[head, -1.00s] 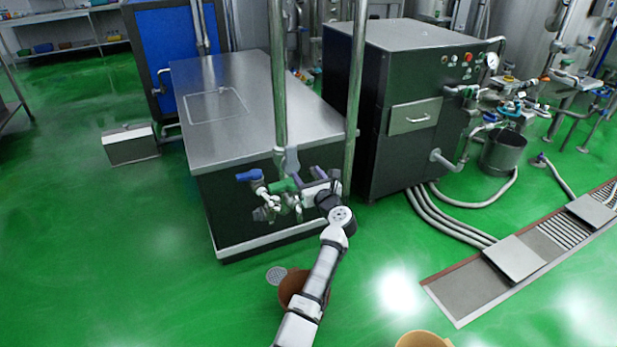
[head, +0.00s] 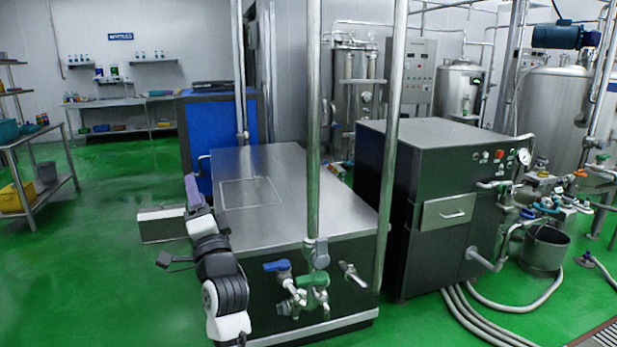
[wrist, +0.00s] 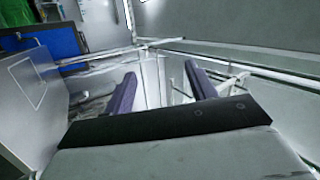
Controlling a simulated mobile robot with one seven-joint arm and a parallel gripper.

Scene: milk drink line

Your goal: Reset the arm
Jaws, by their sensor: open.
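My gripper (head: 193,192) is raised at the left in the head view, in front of the left side of the steel-topped cabinet (head: 225,158). In the wrist view my gripper (wrist: 160,75) shows two purple fingers spread apart with nothing between them. On the cabinet's front, a blue-handled valve (head: 277,266) and a green-handled valve (head: 312,281) stand clear of the gripper. My arm hides part of the cabinet's left side.
Vertical steel pipes (head: 313,130) rise at the cabinet's front. A dark machine (head: 425,240) stands to the right, with hoses on the floor. A low steel box (head: 160,228) is behind my arm at left. Green floor (head: 90,290) is free at the left.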

